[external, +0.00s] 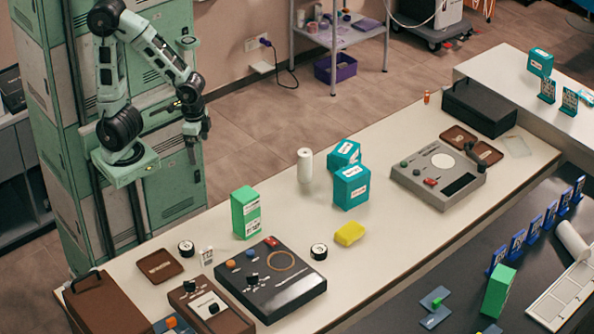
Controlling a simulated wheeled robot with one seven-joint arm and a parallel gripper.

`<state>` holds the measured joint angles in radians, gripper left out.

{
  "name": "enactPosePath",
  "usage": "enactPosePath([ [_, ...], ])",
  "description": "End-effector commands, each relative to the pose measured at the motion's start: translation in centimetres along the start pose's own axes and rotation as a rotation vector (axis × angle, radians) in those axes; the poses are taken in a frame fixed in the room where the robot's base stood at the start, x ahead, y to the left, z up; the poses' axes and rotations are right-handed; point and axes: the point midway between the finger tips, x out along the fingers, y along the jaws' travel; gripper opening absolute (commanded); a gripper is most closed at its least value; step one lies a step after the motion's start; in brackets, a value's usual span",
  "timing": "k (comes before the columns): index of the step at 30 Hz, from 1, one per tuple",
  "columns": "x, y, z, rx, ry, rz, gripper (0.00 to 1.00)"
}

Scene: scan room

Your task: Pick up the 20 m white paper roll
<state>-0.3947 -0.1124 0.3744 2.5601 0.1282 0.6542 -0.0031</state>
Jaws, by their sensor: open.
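A white paper roll (305,166) stands upright on the long pale counter (385,135), near its back edge. Its label, if any, is too small to read. Another white roll (573,241) lies tilted at the right on the dark surface; I cannot tell its length. My gripper (193,158) hangs pointing down at the left, beyond the counter's back edge and above it. It is open and empty, well to the left of the upright roll and apart from everything.
Teal boxes (351,187) stand just right of the upright roll, and a green box (245,212) stands to its left. A yellow sponge (349,233), a black console (270,279) and a grey device (438,174) are on the counter. Bare counter lies around the roll's left side.

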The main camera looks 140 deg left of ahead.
Motion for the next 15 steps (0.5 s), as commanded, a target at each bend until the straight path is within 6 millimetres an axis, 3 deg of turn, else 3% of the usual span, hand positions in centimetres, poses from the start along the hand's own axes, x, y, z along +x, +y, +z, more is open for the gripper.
enactPosePath([
  [1,0.0,0.0,0.0,0.0,0.0,0.0,1.0],
  [4,0.0,0.0,0.0,0.0,0.0,0.0,0.72],
  [5,0.0,0.0,0.0,0.0,0.0,0.0,0.68],
  [15,0.5,-0.26,-0.54,-0.003,0.016,-0.008,0.68],
])
